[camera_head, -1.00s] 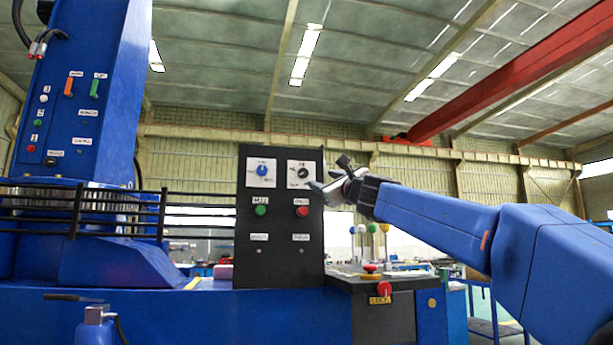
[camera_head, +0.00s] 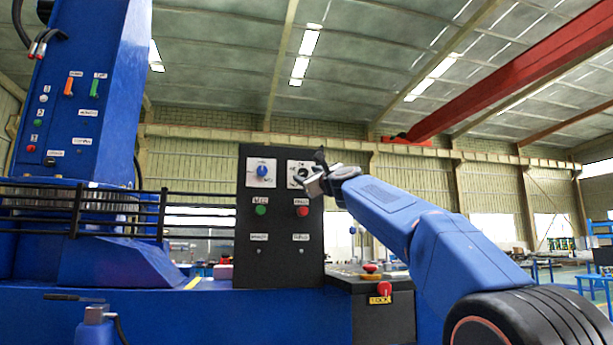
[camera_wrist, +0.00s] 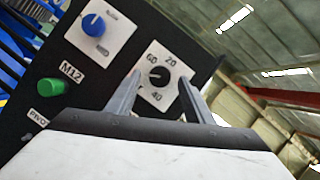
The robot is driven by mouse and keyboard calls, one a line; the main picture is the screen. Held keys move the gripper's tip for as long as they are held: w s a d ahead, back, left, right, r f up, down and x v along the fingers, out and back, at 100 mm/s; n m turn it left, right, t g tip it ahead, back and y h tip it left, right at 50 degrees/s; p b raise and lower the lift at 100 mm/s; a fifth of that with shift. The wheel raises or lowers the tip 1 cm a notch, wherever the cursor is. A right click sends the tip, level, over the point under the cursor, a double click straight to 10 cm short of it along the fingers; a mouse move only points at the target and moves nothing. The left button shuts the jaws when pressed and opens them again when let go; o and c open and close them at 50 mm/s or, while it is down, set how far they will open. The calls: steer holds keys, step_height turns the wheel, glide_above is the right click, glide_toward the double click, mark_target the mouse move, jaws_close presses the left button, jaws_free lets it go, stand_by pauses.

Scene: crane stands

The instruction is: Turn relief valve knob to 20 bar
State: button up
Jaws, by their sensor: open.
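The relief valve knob (camera_wrist: 157,76) is a small black knob on a white plate marked 60, 20 and 40, at the upper right of the black control panel (camera_head: 281,262). Its pointer direction is too small to read surely. In the head view its plate (camera_head: 293,166) is partly covered by my gripper (camera_head: 312,176). In the wrist view my gripper (camera_wrist: 160,80) is open and empty, with one finger on each side of the knob. I see no contact, and the remaining distance is hard to tell.
A blue knob (camera_wrist: 93,24) on its own white plate sits left of the black one. Below are a green button (camera_wrist: 50,87) labelled M12 and a red button (camera_head: 302,211). A red stop button (camera_head: 370,268) tops the low box at right.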

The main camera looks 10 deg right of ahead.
steer(key=shift+w+a+r, duration=0.1)
steer(key=shift+w+r, duration=0.05)
steer(key=shift+w, duration=0.35)
steer(key=c, duration=1)
steer(key=shift+c, duration=0.2)
steer(key=shift+n, duration=0.3)
